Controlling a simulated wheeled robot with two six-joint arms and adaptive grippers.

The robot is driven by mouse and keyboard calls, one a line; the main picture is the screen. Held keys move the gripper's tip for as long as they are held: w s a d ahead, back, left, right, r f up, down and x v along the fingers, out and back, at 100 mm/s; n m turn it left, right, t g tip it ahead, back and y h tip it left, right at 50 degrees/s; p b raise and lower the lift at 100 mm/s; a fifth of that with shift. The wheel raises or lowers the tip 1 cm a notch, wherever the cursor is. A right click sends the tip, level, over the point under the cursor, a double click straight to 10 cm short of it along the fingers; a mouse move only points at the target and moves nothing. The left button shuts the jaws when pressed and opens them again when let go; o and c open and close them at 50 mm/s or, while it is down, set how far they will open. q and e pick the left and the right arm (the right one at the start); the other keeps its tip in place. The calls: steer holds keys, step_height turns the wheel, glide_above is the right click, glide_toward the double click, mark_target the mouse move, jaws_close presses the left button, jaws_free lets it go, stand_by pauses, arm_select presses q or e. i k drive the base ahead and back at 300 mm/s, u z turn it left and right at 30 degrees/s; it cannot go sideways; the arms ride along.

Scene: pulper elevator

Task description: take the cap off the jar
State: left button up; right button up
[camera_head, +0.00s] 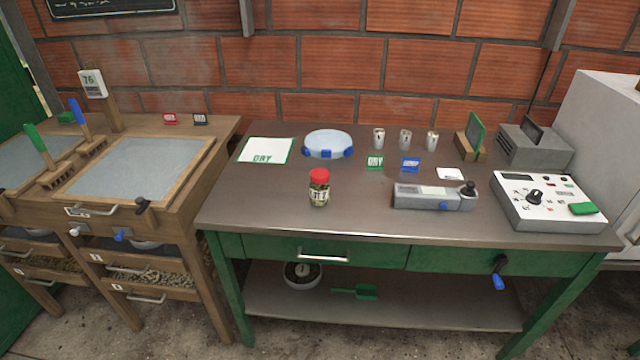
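The jar (319,195) stands upright on the metal top of the green bench, left of the middle and near the front edge. It is clear with a white label and pale greenish contents. The red cap (319,176) sits on top of the jar. Neither of my grippers shows in the head view, and nothing touches the jar or its cap.
Left of the jar lies a white DRY card (266,150); behind it is a round blue-white dish (328,144). Several metal cups, small signs, a grey handheld device (425,197) and a control box (547,201) stand to the right. The bench top (262,205) around the jar is clear.

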mark_target(319, 194)
steer(key=u, duration=2.05)
steer(key=i, duration=1.05)
steer(key=z, duration=1.95)
